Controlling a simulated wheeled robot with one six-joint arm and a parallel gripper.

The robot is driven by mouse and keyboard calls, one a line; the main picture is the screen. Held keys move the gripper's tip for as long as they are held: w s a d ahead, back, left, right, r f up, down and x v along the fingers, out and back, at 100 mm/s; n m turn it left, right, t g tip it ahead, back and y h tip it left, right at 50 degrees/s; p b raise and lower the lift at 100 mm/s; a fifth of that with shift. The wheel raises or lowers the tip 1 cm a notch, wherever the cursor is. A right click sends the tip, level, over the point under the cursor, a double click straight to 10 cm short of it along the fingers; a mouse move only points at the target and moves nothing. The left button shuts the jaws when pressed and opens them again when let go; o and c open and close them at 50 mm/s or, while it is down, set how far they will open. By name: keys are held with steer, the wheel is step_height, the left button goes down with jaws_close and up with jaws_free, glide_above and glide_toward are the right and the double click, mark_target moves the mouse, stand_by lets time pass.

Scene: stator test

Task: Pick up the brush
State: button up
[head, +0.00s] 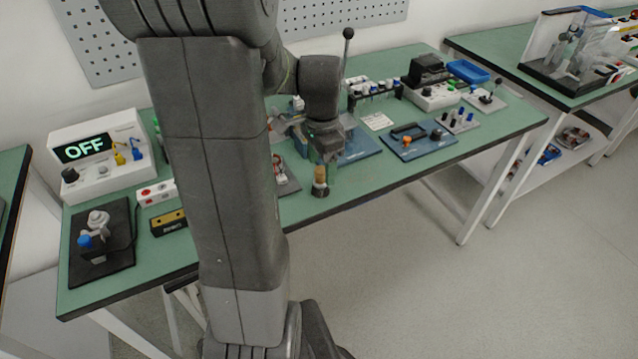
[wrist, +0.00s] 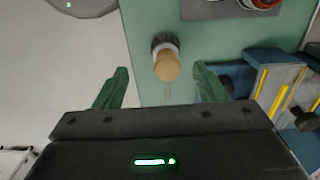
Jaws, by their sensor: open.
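The brush (wrist: 166,66) stands upright near the front edge of the green table, with a tan wooden handle on top, a pale band and dark bristles. In the head view the brush (head: 320,181) is just below my gripper (head: 326,155). In the wrist view my gripper (wrist: 160,88) is open, with its two green fingers apart. The brush shows between and beyond the fingertips, and nothing is held. Any gap in height between fingertips and handle is hard to judge.
A blue-based fixture (head: 358,146) stands close behind the brush and shows at right in the wrist view (wrist: 275,90). A plate with parts (head: 287,176) lies to its left. The green table's (head: 365,183) front edge is near, with open floor beyond.

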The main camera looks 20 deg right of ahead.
mark_target(320, 182)
steer(key=shift+w+a+f, duration=0.1)
steer(key=shift+a+f, duration=0.05)
steer(key=shift+f, duration=0.65)
steer(key=shift+w+d+f, duration=0.1)
steer(key=shift+w+f, duration=0.05)
steer(key=shift+f, duration=1.15)
steer(key=shift+w+d+f, duration=0.1)
steer(key=shift+w+f, duration=0.05)
steer(key=shift+f, duration=1.15)
steer(key=shift+c, duration=0.5)
steer(key=c, duration=1)
